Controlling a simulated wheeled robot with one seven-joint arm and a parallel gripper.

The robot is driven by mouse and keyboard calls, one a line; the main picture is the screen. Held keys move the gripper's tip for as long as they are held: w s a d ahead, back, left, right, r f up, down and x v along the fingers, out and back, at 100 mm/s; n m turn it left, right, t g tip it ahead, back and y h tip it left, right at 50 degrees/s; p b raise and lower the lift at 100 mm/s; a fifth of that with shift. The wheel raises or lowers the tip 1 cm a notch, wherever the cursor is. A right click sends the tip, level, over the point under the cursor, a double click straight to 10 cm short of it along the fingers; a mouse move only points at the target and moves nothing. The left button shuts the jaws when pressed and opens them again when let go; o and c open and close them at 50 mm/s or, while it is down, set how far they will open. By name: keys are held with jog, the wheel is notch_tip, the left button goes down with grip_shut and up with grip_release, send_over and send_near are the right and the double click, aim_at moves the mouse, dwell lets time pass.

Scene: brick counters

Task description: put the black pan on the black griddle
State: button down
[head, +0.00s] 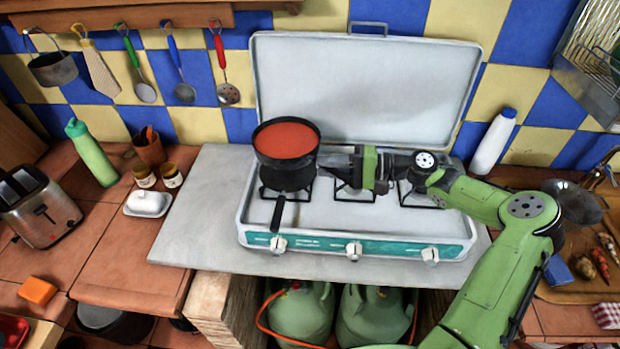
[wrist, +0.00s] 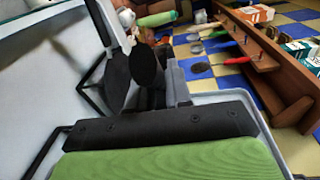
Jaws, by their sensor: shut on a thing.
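The black pan (head: 285,174) is at the left burner of the white stove, with a round red surface inside its rim and a dark handle toward the front. My gripper (head: 326,161) reaches in from the right and is shut on the pan's right side. In the wrist view, dark shapes lie ahead of the jaws; their edges are hard to separate. A black grate (head: 268,191), the only griddle-like thing I can make out here, shows partly under the pan. I cannot tell whether the pan touches it.
The stove's raised lid (head: 365,85) stands behind. Grates to the right lie partly under my arm. A white bottle (head: 493,141) stands right; a green bottle (head: 92,152), toaster (head: 40,207) and butter dish (head: 148,203) stand left. Utensils hang on the wall. The grey slab (head: 195,225) left of the stove is clear.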

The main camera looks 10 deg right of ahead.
notch_tip(320, 180, down, 6)
jog(key=shift+w+f, duration=0.1)
jog(key=shift+f, duration=0.05)
jog(key=shift+f+b, duration=0.15)
jog(key=shift+b, duration=0.2)
jog(key=c, duration=1)
grip_release()
jog(key=shift+c, duration=0.2)
jog(key=shift+d, duration=0.15)
jog(key=v, duration=1.2)
jog(key=shift+f, duration=0.1)
